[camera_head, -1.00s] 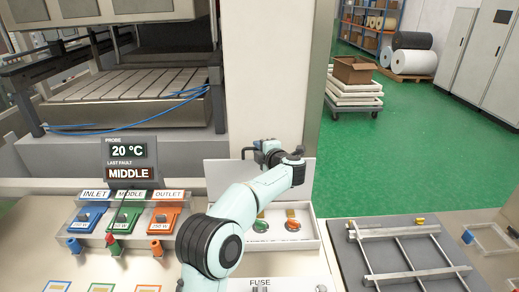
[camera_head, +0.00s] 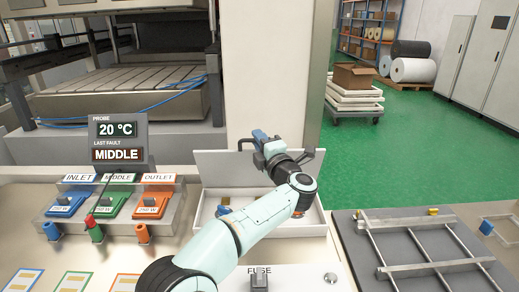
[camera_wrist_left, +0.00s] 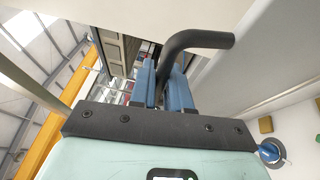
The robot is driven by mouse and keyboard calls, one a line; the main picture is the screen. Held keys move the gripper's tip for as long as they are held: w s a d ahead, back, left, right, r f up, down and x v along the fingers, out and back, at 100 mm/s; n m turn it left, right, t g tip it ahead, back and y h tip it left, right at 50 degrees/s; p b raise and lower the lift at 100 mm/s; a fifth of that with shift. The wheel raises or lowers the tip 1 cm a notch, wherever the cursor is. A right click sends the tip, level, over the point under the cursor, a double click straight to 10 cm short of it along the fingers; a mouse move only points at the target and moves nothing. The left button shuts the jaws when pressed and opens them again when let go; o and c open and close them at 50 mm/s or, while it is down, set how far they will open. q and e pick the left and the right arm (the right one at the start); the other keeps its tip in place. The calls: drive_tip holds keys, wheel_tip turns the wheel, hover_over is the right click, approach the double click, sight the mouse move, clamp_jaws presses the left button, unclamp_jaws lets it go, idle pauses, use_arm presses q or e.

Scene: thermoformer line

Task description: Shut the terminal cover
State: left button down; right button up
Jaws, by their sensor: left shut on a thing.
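The terminal cover (camera_head: 222,165) is a pale lid standing raised along the back of a white open box (camera_head: 308,229). A black bar handle (camera_head: 318,153) is at the cover's upper edge. My left gripper (camera_head: 259,138) is at this handle, with its blue fingers closed around the bar. In the left wrist view, the dark handle (camera_wrist_left: 198,40) runs between the two blue fingers (camera_wrist_left: 164,82). My left arm hides much of the cover and the box's inside. My right gripper is in neither view.
A display panel (camera_head: 117,140) and blue, green and orange connector blocks (camera_head: 106,203) stand left of the box. A grey mat with a metal frame (camera_head: 430,268) lies to the right. A panel marked FUSE (camera_head: 300,272) is in front.

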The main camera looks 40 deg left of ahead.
use_arm(q)
drive_tip(key=shift+s+d+f+b, duration=0.2)
drive_tip(key=shift+s+d+b, duration=0.05)
drive_tip(key=shift+b, duration=0.15)
drive_tip(key=c, duration=1.2)
unclamp_jaws()
drive_tip(key=shift+o, duration=0.2)
drive_tip(key=shift+d, duration=0.1)
drive_tip(key=b+v, duration=0.2)
drive_tip(key=v, duration=1.1)
drive_tip(key=shift+f, duration=0.2)
